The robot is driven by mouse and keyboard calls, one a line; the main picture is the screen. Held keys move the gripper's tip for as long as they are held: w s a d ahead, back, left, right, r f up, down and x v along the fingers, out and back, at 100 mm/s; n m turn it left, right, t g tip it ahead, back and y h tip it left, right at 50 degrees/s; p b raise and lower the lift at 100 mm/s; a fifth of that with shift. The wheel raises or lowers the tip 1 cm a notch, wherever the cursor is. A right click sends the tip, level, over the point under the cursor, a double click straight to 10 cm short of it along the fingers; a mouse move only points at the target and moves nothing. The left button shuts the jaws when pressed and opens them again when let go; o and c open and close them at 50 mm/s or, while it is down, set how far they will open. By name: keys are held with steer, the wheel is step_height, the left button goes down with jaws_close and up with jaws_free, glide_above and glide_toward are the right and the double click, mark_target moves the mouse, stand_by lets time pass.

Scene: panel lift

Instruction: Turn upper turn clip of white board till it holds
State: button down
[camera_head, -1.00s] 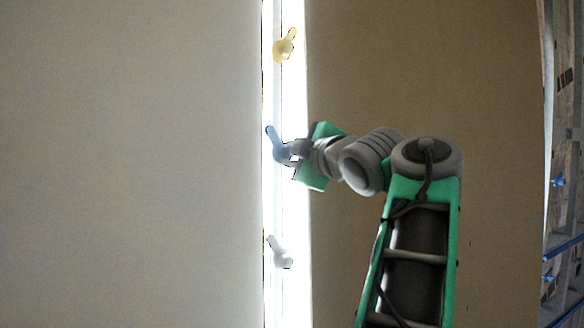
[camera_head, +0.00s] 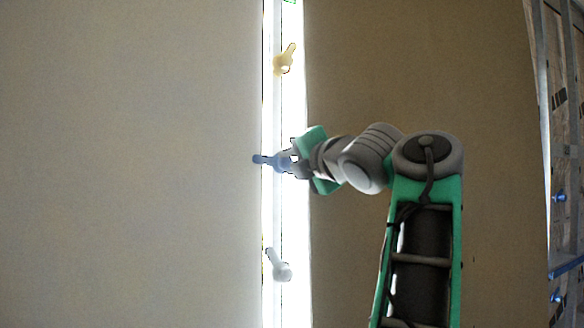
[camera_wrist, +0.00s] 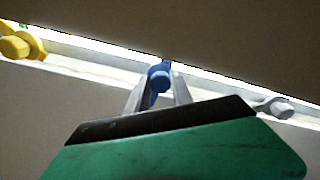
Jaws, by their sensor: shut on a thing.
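The blue turn clip (camera_head: 263,160) sits on the bright upright strip between the two panels. Its tongue points left, about level, and its tip overlaps the edge of the pale left panel (camera_head: 130,165), which looks like the white board. My gripper (camera_head: 292,161) comes from the right and is shut on the blue clip. In the wrist view the blue clip (camera_wrist: 158,77) is between the two grey fingers (camera_wrist: 160,95). Whether the tongue presses on the panel cannot be told.
A yellow clip (camera_head: 284,60) sits above on the strip, pointing up and right. A white clip (camera_head: 279,266) sits below, pointing up and left. A brown panel (camera_head: 430,80) is right of the strip. A metal frame (camera_head: 560,150) stands at far right.

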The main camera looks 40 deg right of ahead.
steer(key=shift+n, duration=0.8)
steer(key=c, duration=1.4)
jaws_free()
steer(key=shift+s, duration=0.1)
steer(key=v, duration=0.7)
steer(key=shift+s+a+b, duration=0.2)
steer(key=shift+s+b, duration=0.15)
